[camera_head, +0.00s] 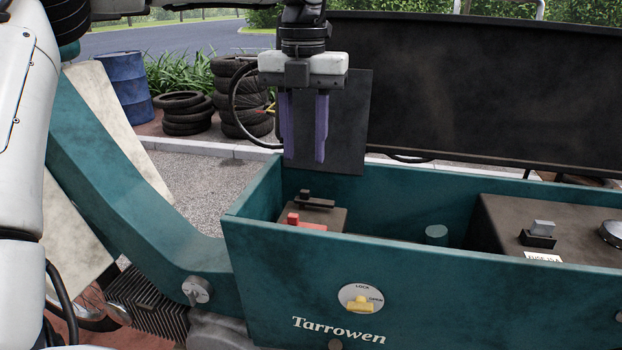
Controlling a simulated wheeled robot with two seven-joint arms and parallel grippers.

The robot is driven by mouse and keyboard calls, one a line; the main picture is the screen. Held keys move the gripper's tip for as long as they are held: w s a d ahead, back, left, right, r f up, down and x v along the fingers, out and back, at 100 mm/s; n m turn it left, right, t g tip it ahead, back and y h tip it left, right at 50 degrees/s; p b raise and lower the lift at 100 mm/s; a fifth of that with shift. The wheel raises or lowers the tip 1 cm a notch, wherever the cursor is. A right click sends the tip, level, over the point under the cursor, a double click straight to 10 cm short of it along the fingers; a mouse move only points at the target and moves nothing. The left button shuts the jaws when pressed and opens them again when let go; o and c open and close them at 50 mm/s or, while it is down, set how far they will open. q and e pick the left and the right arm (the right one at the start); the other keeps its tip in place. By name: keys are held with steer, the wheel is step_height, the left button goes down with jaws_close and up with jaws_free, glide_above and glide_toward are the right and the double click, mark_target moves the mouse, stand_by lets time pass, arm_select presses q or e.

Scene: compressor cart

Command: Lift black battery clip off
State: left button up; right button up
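The black battery clip (317,201) sits on the far side of the battery top (336,215), inside the left end of the teal cart box. A red clip (303,223) sits on the nearer side of the same battery. My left gripper (305,158) points down above the battery, with its two purple fingers apart and nothing between them. Its fingertips are above the black clip, with a clear gap in the picture. The lower part of the battery is hidden by the box's front wall. My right gripper is not in view.
The teal box wall (430,285) surrounds the battery, with a yellow lock knob (360,302) on its front. A dark upright plate (345,120) stands behind my gripper. A raised black lid (490,90) spans the back. A brown housing (500,220) fills the right end.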

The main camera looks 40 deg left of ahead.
mark_target(305, 190)
arm_select(q)
step_height(305, 190, down, 8)
steer(key=shift+r, duration=0.2)
jaws_close()
